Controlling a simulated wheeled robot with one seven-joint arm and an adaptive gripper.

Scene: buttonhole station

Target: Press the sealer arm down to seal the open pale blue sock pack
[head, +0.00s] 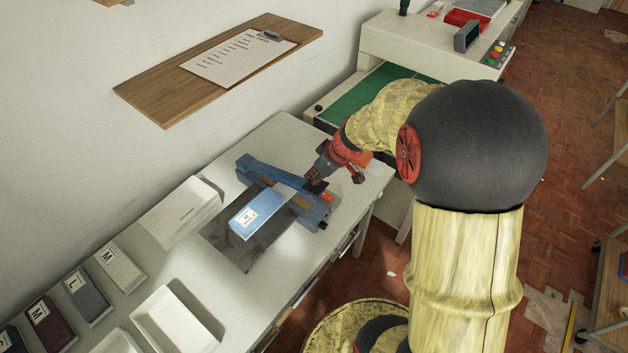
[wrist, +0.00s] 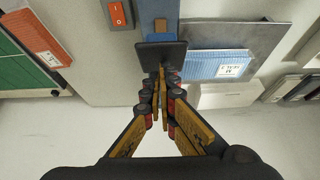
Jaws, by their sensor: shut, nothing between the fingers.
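The pale blue sock pack (head: 257,213) lies flat on a dark grey plate (head: 232,247), its far end at the blue sealer. It also shows in the wrist view (wrist: 215,67). The sealer arm (head: 268,172) is a blue bar that looks raised over the base with its brown strip (head: 299,203). A black pad (wrist: 160,54), apparently the arm's handle, is at my fingertips. My gripper (head: 315,181) is shut and empty; its fingertips (wrist: 162,78) are close to the pad. I cannot tell whether they touch.
An orange-red switch (wrist: 117,14) sits beside the sealer. An orange pack (wrist: 38,40) lies near the table end. A white box (head: 180,212), a white tray (head: 175,322) and several labelled packs (head: 88,297) stand nearer. A wooden wall shelf (head: 150,100) hangs above. A green-bedded machine (head: 368,95) stands beyond.

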